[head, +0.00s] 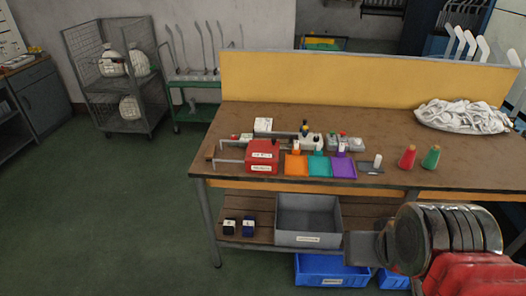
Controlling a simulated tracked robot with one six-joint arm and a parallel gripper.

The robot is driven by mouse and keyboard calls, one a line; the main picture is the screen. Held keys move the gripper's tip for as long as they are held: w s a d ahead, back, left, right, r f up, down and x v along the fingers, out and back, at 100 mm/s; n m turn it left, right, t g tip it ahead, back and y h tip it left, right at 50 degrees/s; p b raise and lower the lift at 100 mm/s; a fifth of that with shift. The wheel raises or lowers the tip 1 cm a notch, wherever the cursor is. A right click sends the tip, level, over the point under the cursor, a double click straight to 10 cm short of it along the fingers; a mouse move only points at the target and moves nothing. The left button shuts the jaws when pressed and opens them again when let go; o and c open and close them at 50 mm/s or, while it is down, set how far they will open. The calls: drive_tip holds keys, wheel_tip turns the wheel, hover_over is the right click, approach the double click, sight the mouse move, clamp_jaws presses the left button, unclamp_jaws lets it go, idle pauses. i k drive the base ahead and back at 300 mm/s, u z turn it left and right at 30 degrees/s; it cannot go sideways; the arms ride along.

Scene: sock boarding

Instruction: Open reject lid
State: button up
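A red box (263,153) with white labels stands near the front edge of the workbench, left of the coloured trays. Its top looks closed, and its label is too small to read. I cannot tell for certain that it is the reject box. I cannot make out any gripper fingers. Large silver discs and red parts fill the lower right corner. They may be part of my arm, and they hide the bench's right front.
The workbench (380,125) holds an orange tray (296,165), a teal tray (319,167), a purple tray (343,168), red and green cones and a white sock pile (462,117). A grey bin (309,216) sits on the lower shelf. The green floor at left is clear.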

sight(267, 151)
drive_tip(key=k, duration=0.65)
drive_tip(key=u, duration=0.4)
drive_tip(key=i, duration=1.25)
drive_tip(key=u, duration=0.55)
drive_tip(key=i, duration=0.9)
drive_tip(key=z, duration=0.1)
